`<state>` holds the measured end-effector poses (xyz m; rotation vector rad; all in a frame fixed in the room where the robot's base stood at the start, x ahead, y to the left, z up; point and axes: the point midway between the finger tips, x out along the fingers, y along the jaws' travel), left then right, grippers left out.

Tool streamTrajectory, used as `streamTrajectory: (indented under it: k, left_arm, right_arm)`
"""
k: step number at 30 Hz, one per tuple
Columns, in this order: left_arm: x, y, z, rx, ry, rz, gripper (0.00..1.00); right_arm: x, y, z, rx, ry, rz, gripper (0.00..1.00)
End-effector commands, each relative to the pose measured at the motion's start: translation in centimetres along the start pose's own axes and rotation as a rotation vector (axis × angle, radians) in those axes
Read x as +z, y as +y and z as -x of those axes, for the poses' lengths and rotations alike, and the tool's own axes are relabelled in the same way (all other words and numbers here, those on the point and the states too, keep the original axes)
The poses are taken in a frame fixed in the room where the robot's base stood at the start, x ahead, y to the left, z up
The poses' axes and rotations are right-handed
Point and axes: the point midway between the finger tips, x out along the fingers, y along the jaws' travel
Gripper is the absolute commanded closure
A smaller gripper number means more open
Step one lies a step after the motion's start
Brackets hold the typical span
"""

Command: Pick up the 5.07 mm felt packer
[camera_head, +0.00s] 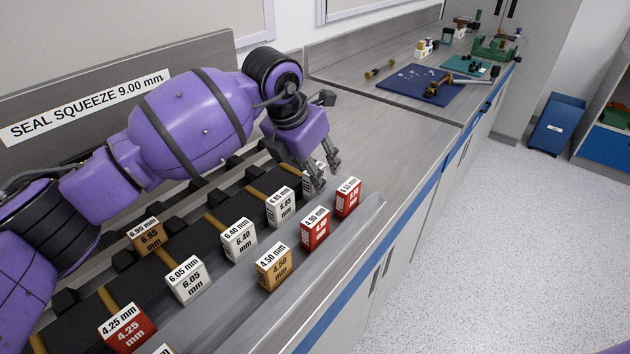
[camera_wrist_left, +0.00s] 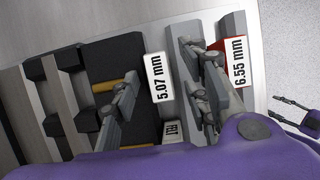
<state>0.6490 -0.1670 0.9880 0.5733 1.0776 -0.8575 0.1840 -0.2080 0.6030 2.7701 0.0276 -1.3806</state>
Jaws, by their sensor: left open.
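The 5.07 mm packer (camera_wrist_left: 157,78) is a small block with a white label, read clearly in the left wrist view. My left gripper (camera_wrist_left: 170,95) is open, with one finger left of this packer and the other to its right, apart from it. In the head view my left gripper (camera_head: 325,170) hangs over the far end of the rack and hides most of a white block (camera_head: 308,184) there. A red 6.55 mm block (camera_wrist_left: 238,62) is just right of the right finger. Part of my right gripper seems to show at the wrist view's right edge.
Labelled blocks stand in two rows: white 6.85 (camera_head: 281,206), 6.40 (camera_head: 238,240) and 6.05 (camera_head: 186,280), orange 6.95 (camera_head: 148,236) and 4.50 (camera_head: 273,268), red 4.25 (camera_head: 127,328) and others. A blue mat (camera_head: 408,85) lies beyond. The bench between is clear.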

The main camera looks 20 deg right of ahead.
Motion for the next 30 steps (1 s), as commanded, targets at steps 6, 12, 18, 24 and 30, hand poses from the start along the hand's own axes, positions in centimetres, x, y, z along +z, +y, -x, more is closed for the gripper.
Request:
streamTrajectory:
  k: [6,12,18,24,30]
  left_arm:
    - [0.0,0.0,0.1,0.0,0.0,0.0,0.78]
    - [0.0,0.0,0.1,0.0,0.0,0.0,1.0]
    - [0.0,0.0,0.1,0.0,0.0,0.0,1.0]
    - [0.3,0.1,0.7,0.002,-0.001,0.0,1.0]
    - [1.3,0.1,3.1,0.002,-0.003,-0.001,1.0]
  right_arm:
    - [-0.3,0.0,-0.2,-0.002,0.006,0.002,0.6]
    - [-0.6,-0.1,-0.3,-0.003,0.011,0.002,0.6]
    - [-0.7,-0.1,-0.3,-0.003,0.012,0.002,0.6]
    - [-0.7,-0.1,-0.3,-0.003,0.012,0.003,0.6]
    - [-0.5,-0.1,-0.4,-0.003,0.01,0.003,0.6]
